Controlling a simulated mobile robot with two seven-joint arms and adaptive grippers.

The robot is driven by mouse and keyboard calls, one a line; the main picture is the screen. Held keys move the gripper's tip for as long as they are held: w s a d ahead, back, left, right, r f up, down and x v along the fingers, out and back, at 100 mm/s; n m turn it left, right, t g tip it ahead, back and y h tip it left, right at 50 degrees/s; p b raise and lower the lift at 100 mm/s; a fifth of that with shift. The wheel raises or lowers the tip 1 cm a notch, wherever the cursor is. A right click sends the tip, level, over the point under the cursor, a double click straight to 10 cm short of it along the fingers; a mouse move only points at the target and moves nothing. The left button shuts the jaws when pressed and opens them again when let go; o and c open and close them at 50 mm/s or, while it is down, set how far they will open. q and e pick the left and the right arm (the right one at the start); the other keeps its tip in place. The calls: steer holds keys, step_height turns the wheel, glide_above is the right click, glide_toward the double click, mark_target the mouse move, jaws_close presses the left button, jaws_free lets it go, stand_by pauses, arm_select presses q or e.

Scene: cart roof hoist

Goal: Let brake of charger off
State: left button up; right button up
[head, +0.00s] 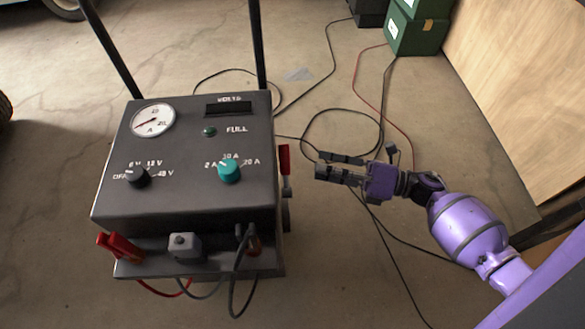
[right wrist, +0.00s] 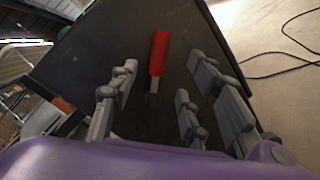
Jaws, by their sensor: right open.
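The charger (head: 190,205) is a dark grey box with a round gauge, a black knob and a teal knob on top. A brake lever with a red grip (head: 285,158) stands upright at its right side. In the right wrist view the red lever (right wrist: 159,52) shows against the dark side panel, its pivot below it. My right gripper (head: 320,166) is open and empty, a short way right of the lever and apart from it. In the right wrist view the lever appears between the spread fingers (right wrist: 163,80). My left gripper is not in view.
A red clamp (head: 118,246) and a grey block (head: 184,246) are at the charger's front ledge. Two dark handle bars (head: 258,45) rise at the back. Thin cables (head: 340,112) lie on the floor at right. A green box (head: 415,32) stands behind, beside a wooden panel (head: 520,90).

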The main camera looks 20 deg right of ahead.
mark_target(285, 170)
steer(key=x, duration=0.8)
steer(key=shift+n+g, duration=0.3)
steer(key=shift+n, duration=0.1)
steer(key=shift+s, duration=0.1)
jaws_close()
